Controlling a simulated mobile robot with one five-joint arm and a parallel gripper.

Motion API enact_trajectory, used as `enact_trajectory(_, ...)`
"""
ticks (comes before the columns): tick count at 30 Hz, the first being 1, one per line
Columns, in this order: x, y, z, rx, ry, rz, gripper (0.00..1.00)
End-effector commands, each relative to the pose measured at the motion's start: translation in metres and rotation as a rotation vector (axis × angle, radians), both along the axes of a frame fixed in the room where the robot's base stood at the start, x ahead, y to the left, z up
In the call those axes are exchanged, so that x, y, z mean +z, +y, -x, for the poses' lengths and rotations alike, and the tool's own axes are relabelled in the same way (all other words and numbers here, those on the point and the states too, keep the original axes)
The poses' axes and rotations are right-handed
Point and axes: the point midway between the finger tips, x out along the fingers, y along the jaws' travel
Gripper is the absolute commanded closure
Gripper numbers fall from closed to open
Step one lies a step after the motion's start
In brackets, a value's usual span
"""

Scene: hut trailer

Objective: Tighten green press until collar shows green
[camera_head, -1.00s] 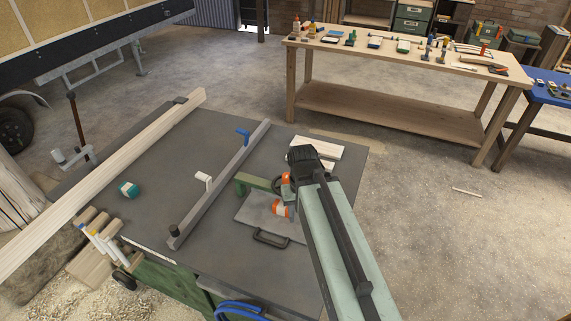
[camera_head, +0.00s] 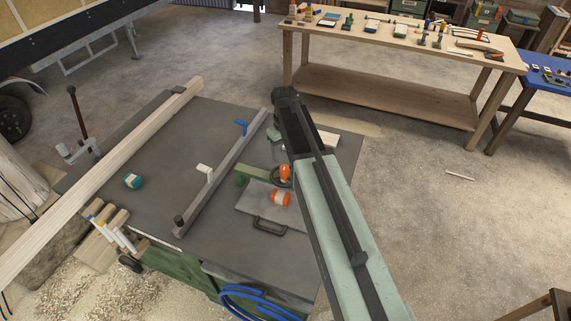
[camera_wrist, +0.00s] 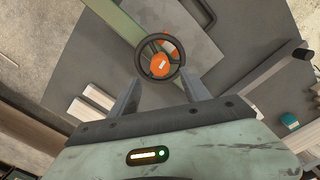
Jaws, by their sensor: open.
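The green press (camera_head: 250,176) stands on the dark worktop beside a long grey rail. Its black handwheel (camera_wrist: 146,72) has an orange hub (camera_wrist: 160,66) and shows from above in the wrist view, with the green beam (camera_wrist: 117,30) beside it. In the head view an orange part (camera_head: 285,172) of the press shows beside my arm. The collar cannot be told apart clearly; I see no part lit green on it. My gripper (camera_wrist: 160,82) is open and empty, its two fingers apart with the wheel's near rim appearing between or beyond their tips. Whether they touch is unclear.
An orange-and-white roll (camera_head: 281,198) lies on a grey plate (camera_head: 262,210) with a dark handle. The grey rail (camera_head: 222,170), a teal roll (camera_head: 132,181) and a long timber (camera_head: 100,172) lie to the left. A wooden bench (camera_head: 385,98) stands behind.

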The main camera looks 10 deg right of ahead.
Motion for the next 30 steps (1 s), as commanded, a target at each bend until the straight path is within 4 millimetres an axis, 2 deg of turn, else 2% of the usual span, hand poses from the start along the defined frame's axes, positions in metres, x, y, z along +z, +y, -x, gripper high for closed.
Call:
enact_trajectory(5,-0.012,-0.001,0.001,-0.003,0.000,0.000,0.45)
enact_trajectory(15,-0.069,-0.001,0.001,-0.005,0.000,0.000,0.45)
enact_trajectory(18,-0.080,-0.001,0.002,-0.005,0.000,0.000,0.45)
enact_trajectory(27,-0.079,-0.002,0.001,-0.006,0.000,0.000,0.45)
enact_trajectory(28,-0.079,-0.002,0.002,-0.006,0.000,0.000,0.50)
enact_trajectory(30,-0.079,-0.002,0.002,-0.006,0.000,0.000,0.70)
